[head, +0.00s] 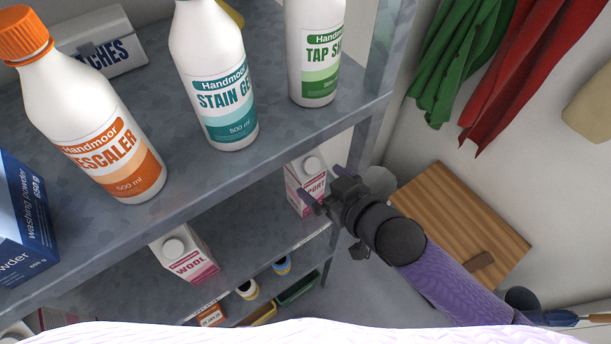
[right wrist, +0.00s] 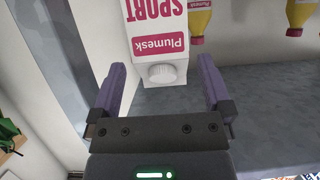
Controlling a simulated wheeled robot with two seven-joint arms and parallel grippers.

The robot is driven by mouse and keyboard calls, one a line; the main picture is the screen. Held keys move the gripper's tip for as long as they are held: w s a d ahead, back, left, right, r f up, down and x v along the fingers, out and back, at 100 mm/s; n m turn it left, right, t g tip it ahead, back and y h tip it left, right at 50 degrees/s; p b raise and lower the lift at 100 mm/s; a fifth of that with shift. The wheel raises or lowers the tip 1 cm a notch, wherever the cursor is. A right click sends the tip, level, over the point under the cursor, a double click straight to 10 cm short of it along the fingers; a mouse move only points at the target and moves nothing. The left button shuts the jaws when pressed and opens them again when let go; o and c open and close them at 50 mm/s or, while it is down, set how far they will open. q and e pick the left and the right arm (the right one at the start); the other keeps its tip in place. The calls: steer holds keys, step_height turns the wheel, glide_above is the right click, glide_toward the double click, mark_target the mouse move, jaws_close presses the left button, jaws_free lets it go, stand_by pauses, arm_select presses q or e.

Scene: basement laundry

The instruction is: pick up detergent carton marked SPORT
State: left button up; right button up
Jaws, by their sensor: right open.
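The SPORT carton (head: 304,184) is white and pink with a white cap. It stands on the middle shelf in the head view, near the right upright. In the right wrist view the carton (right wrist: 157,35) shows at the top centre, its cap (right wrist: 162,74) lying between the finger lines. My right gripper (head: 322,184) is open at the carton's right side in the head view; the wrist view shows its two purple fingers (right wrist: 160,82) spread with the carton's cap end between them. I cannot tell whether they touch it. My left gripper is not in view.
A WOOL carton (head: 185,255) stands on the same shelf to the left. The metal upright (head: 362,145) is close to my right gripper. Yellow bottles (right wrist: 200,20) show in the wrist view.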

mark_target(315, 170)
steer(key=w+a, duration=0.1)
steer(key=w, duration=0.1)
steer(key=w+a, duration=0.2)
steer(key=shift+a, duration=0.1)
steer(key=shift+w+a+f, duration=0.2)
steer(key=shift+w, duration=0.2)
jaws_close()
